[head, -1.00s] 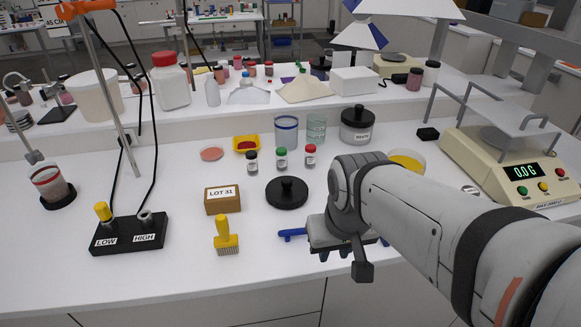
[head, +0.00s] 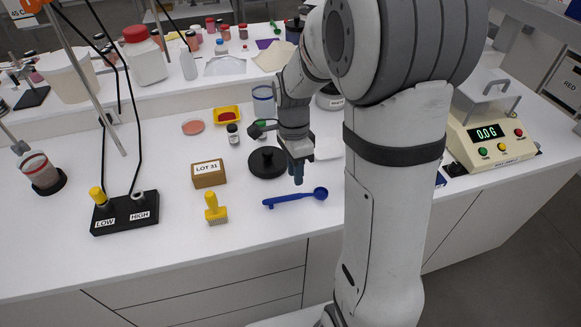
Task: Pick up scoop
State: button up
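The blue scoop (head: 290,198) lies flat on the white bench near its front edge, with its round bowl to the right and its handle pointing left. My gripper (head: 298,178) points down just behind the scoop, close to its bowl end. In this view the fingers overlap, so the gap between them does not show. The scoop is fully in sight and the gripper looks apart from it.
A yellow brush (head: 215,209) and a LOT 31 block (head: 208,173) stand left of the scoop. A black knobbed lid (head: 267,161) lies behind it. A LOW/HIGH box (head: 125,212) is further left, and a scale (head: 490,135) at right. My arm hides the bench between.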

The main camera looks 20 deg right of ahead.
aim_at(296, 198)
jog(key=shift+m, duration=0.9)
notch_tip(296, 198, down, 9)
jog(key=shift+r+p, duration=0.2)
jog(key=shift+p, duration=0.75)
grip_shut()
